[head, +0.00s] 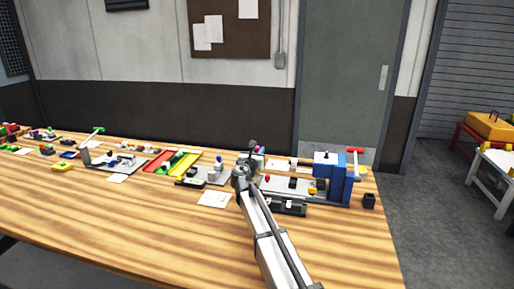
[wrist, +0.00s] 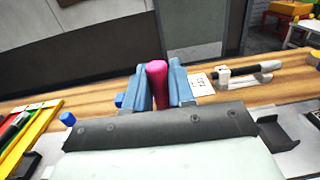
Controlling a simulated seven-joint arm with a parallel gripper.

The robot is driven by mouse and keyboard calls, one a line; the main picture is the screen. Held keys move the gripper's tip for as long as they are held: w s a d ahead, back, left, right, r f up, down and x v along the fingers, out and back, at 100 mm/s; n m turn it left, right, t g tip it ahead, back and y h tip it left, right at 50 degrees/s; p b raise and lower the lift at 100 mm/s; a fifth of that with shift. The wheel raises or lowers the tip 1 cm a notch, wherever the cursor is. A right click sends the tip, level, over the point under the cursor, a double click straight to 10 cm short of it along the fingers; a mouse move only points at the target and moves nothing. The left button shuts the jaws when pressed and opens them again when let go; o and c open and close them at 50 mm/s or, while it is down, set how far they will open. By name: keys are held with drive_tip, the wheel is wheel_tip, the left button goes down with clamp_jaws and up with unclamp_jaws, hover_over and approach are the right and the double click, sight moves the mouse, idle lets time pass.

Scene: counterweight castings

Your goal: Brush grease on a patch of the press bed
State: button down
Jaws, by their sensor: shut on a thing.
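My gripper (wrist: 157,90) has its two blue fingers closed around an upright magenta handle (wrist: 157,72) in the wrist view. The handle's lower end is hidden behind the gripper body, so I cannot see bristles or grease. In the head view my gripper (head: 256,160) is small and partly hidden by my arm, above the left end of the press area. The blue press (head: 347,185) stands at the right of the table, with a red-topped lever. Its grey bed (head: 306,189) stretches left from it, with small parts on it.
Red, yellow and green trays (head: 163,162) lie to the left of my gripper. A white card (head: 214,199) lies in front of them. A small dark cup (head: 369,200) stands at the right edge. The front of the wooden table (head: 150,220) is clear.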

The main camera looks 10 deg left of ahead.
wheel_tip(320, 180, down, 2)
drive_tip(key=shift+f, duration=0.25)
drive_tip(key=shift+s+a+f, duration=0.7)
drive_tip(key=shift+s+a, duration=0.65)
drive_tip(key=shift+a, duration=0.45)
wheel_tip(320, 180, up, 8)
drive_tip(key=shift+a, duration=0.2)
drive_tip(key=shift+s, duration=0.1)
idle(0.6)
